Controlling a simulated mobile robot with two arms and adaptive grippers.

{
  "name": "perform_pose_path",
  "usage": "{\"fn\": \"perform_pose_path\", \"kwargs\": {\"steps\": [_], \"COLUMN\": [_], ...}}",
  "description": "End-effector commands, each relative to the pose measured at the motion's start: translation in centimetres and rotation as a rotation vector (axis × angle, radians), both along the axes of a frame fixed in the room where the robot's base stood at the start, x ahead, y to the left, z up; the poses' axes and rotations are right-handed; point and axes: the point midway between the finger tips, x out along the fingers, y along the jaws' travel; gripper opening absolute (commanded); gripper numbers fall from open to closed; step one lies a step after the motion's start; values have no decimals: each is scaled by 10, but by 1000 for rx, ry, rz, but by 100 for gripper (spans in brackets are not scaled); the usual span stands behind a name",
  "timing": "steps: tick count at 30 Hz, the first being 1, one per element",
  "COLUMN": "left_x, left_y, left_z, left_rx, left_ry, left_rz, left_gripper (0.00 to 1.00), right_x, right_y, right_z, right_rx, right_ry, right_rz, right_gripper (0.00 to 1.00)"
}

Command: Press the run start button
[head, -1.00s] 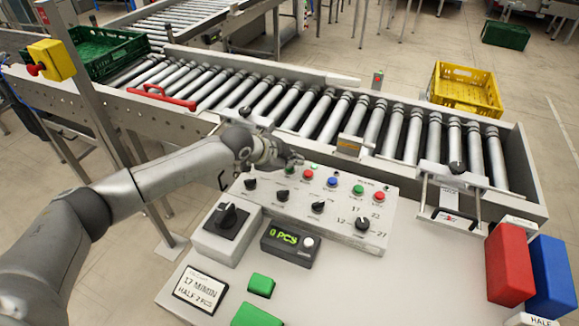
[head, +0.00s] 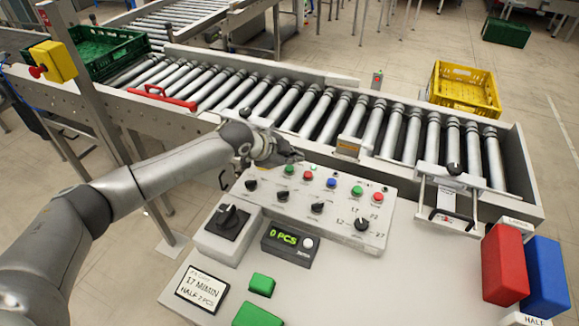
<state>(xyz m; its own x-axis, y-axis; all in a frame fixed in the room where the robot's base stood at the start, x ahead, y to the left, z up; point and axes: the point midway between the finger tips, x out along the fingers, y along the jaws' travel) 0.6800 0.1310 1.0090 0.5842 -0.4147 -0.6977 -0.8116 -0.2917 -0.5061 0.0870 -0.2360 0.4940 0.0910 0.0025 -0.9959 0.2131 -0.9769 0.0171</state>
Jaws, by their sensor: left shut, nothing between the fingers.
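The control panel (head: 303,220) stands on the white desk below the conveyor. It carries green, red and blue push buttons and several black knobs. A green button (head: 289,170) sits at its upper left, close to my left gripper. Another green button (head: 357,191) and a red one sit at its right end. The labels are too small to tell which button starts the run. My left gripper (head: 295,157) is shut and empty, with its tips above the panel's back left edge, apart from the buttons as far as I can tell. My right gripper is not in view.
The roller conveyor (head: 340,128) runs behind the panel. A yellow crate (head: 465,90) lies beyond it and a green crate (head: 98,52) is at the left. A counter reading 0 PCS (head: 290,245), green blocks, a red block (head: 508,265) and a blue block (head: 546,277) are on the desk.

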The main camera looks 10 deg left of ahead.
Motion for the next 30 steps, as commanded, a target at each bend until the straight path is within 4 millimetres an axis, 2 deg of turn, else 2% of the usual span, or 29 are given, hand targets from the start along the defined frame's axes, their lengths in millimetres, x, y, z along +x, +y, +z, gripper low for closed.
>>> {"fn": "perform_pose_path", "kwargs": {"steps": [13,30], "left_x": [0,0], "left_y": [0,0], "left_z": [47,48], "left_rx": [-1,-1], "left_ry": [0,0], "left_rz": [-1,-1], "left_gripper": [0,0], "right_x": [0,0], "right_y": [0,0], "right_z": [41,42], "right_rx": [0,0], "right_ry": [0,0], "right_rz": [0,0], "right_gripper": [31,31]}}
